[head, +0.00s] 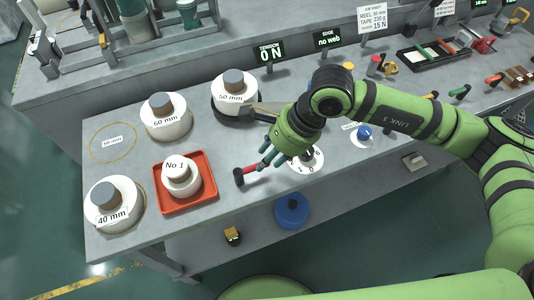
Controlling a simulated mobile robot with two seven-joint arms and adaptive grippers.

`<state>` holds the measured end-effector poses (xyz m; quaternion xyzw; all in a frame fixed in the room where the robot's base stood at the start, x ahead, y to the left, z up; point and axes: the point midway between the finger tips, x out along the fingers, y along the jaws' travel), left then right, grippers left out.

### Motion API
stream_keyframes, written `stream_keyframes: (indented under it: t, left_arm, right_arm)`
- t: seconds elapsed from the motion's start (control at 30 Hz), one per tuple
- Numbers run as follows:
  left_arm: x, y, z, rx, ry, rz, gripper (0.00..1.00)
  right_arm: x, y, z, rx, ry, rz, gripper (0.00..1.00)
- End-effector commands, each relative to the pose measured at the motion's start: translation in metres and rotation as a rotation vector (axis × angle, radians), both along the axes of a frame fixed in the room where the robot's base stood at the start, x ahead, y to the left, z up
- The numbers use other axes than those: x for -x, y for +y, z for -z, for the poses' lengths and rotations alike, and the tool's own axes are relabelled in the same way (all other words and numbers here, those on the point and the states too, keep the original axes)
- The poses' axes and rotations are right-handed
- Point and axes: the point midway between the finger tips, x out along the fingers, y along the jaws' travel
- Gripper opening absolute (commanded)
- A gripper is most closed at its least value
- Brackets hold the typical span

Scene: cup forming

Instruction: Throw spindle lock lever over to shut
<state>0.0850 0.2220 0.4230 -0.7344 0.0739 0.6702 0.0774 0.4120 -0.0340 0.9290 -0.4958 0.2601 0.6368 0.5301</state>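A red-handled lever (239,177) lies low over the bench top, its red-and-black bar running up and right toward my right gripper. My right gripper (268,158) comes in from the right, its teal fingertips at the bar's inner end. Whether the fingers touch or close on the bar is unclear. A white dial plate with numerals (308,162) is partly hidden beneath the gripper. The white 50 mm reel (235,88) sits on a dark round base behind, with a grey tapered piece (262,109) beside it. My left gripper is out of view.
White reels marked 60 mm (166,118) and 40 mm (113,205) stand at left. A red tray (198,196) holds a reel marked No 1. A blue knob (364,132) is right of the gripper. Signs read 0 N (268,53) and no web (327,39). The front bench edge is clear.

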Motion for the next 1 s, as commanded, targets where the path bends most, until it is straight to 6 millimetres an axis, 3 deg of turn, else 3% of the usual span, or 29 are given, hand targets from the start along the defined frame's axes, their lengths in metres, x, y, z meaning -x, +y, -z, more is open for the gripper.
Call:
stream_keyframes:
  t: [0.4, 0.43, 0.5, 0.53, 0.8, 1.0]
  left_arm:
    - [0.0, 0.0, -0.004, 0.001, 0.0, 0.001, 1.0]
    - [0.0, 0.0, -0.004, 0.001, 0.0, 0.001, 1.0]
    - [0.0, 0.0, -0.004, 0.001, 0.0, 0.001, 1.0]
    - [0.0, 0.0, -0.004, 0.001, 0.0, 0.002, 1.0]
    - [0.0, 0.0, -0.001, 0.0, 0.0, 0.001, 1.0]
    - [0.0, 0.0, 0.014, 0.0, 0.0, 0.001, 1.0]
  right_arm:
    - [0.0, 0.006, 0.012, -0.002, 0.001, 0.0, 0.38]
    - [0.0, 0.006, 0.012, -0.002, 0.001, 0.0, 0.3]
    - [0.0, 0.006, 0.012, -0.002, 0.0, -0.001, 0.02]
    - [0.0, 0.006, 0.012, -0.002, 0.001, 0.0, 0.0]
    - [-0.001, 0.006, 0.013, -0.001, 0.0, -0.007, 0.0]
    - [-0.005, 0.007, 0.016, -0.003, -0.001, -0.058, 0.0]
